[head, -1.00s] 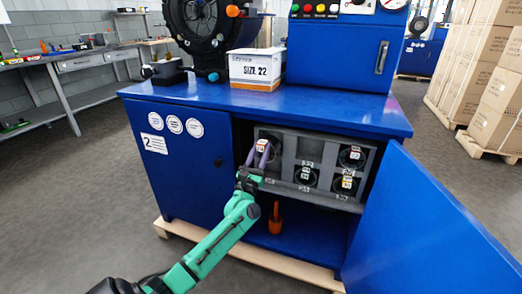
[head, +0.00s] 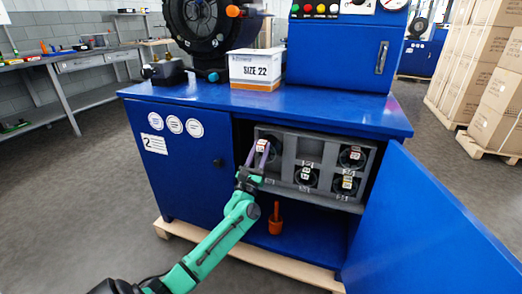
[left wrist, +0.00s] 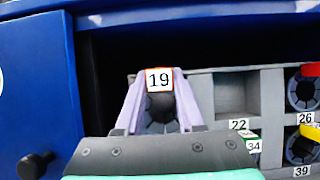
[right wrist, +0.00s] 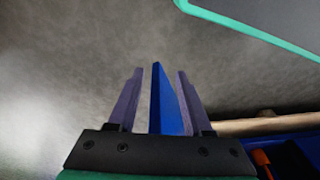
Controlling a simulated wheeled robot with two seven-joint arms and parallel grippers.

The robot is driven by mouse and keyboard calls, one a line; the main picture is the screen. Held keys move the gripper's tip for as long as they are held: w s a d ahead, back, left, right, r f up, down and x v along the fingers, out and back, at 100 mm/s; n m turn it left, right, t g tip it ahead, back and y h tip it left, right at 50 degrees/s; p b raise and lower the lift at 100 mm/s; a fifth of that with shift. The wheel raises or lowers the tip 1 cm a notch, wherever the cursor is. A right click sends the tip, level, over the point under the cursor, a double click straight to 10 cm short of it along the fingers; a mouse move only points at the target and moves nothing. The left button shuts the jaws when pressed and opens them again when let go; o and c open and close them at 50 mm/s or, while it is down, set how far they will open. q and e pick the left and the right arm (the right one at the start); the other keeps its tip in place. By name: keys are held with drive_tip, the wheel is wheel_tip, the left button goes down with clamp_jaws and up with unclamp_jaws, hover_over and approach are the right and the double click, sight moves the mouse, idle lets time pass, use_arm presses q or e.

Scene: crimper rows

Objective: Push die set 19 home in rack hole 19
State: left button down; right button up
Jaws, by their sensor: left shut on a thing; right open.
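Die set 19 (left wrist: 160,110) is a dark, round, segmented set with a white "19" label (left wrist: 158,80) on top. In the head view die set 19 (head: 263,147) is at the upper left hole of the grey rack (head: 318,152) inside the blue cabinet. My left gripper (head: 261,156) is shut on it, one purple finger on each side. How deep it sits, and hole 19's own label, I cannot tell. My right gripper (right wrist: 155,95) is open, with a blue panel edge (right wrist: 166,100) between its fingers. I cannot tell whether they touch it.
The upper middle rack opening (left wrist: 237,95) is empty. Other die sets (head: 351,158) fill holes to the right and below. The open blue door (head: 430,220) stands at the right. An orange-handled tool (head: 275,218) stands on the cabinet floor. The "SIZE 22" box (head: 256,70) is on top.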

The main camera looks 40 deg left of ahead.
sight(267, 138)
use_arm(q)
drive_tip(key=shift+r, duration=0.4)
use_arm(e)
drive_tip(key=shift+a+r, duration=0.1)
drive_tip(key=shift+r, duration=0.65)
use_arm(q)
drive_tip(key=shift+w+a+b, duration=0.2)
drive_tip(key=shift+w+b, duration=0.25)
drive_tip(key=shift+w, duration=0.05)
drive_tip(key=shift+w+a+b, duration=0.2)
drive_tip(key=shift+w+b, duration=0.25)
use_arm(e)
drive_tip(key=shift+a+r, duration=0.2)
drive_tip(key=shift+r, duration=2.1)
use_arm(q)
drive_tip(key=shift+w+a+f+b, duration=0.1)
drive_tip(key=shift+w+a+b, duration=0.1)
drive_tip(key=shift+w+b, duration=0.35)
drive_tip(key=shift+w+a+b, duration=0.2)
drive_tip(key=shift+w+b, duration=0.3)
use_arm(e)
drive_tip(key=shift+w+a+r+n+t+y, duration=0.15)
drive_tip(key=shift+a+r+t+y, duration=0.15)
drive_tip(key=shift+a+r, duration=0.15)
drive_tip(key=shift+w+a+r+n+t+y, duration=0.2)
drive_tip(key=shift+a+r+t, duration=0.15)
drive_tip(key=shift+r, duration=0.15)
